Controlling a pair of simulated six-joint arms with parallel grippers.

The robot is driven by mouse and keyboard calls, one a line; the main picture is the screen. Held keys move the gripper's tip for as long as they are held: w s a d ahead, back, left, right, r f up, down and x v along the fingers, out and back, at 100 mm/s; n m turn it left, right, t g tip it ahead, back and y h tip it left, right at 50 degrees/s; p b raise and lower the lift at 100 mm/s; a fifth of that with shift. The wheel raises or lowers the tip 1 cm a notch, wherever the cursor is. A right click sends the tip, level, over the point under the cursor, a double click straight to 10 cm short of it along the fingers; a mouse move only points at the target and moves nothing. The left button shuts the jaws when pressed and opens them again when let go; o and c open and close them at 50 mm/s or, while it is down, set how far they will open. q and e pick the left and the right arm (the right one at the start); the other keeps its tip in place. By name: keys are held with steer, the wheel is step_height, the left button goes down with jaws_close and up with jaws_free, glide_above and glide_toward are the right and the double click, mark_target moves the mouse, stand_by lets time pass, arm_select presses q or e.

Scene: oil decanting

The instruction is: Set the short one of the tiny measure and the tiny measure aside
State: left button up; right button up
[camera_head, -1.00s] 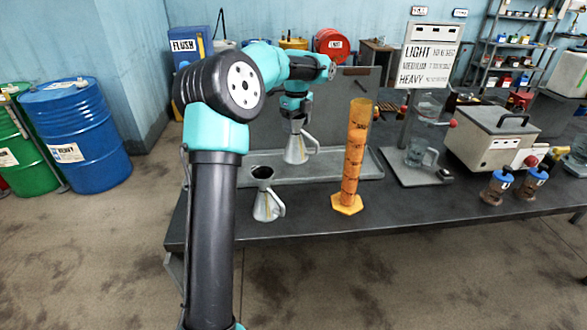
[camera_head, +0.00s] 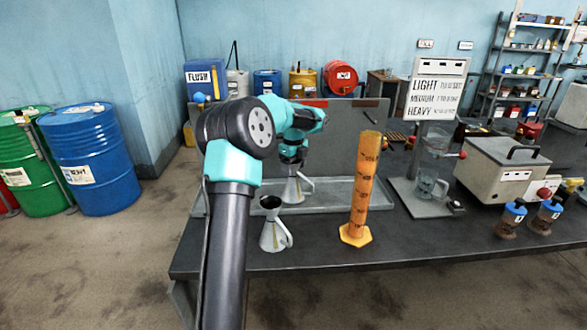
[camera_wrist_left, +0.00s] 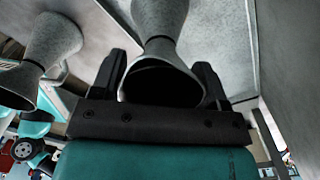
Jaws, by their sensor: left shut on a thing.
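Two grey metal measures with flared mouths and side handles are in view. One measure (camera_head: 272,232) stands upright on the dark bench near its front edge; it also shows at the left of the left wrist view (camera_wrist_left: 52,42). My left gripper (camera_head: 292,167) is shut on the other measure (camera_head: 293,190), near its mouth, over the grey tray (camera_head: 335,207) at the back. The held measure is upright and low over the tray floor; I cannot tell whether it touches. In the left wrist view this measure (camera_wrist_left: 160,50) sits between the fingers (camera_wrist_left: 162,78). My right gripper is not in view.
A tall orange graduated cylinder (camera_head: 363,190) stands right of the front measure. Further right are a stand with a glass jug (camera_head: 427,186), a grey box machine (camera_head: 505,170) and two blue-capped bottles (camera_head: 512,218). The bench front between cylinder and bottles is clear.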

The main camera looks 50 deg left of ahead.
arm_select(q)
steer(key=shift+f, duration=1.1)
steer(key=o, duration=1.4)
steer(key=shift+c, duration=0.2)
steer(key=shift+r, duration=3.9)
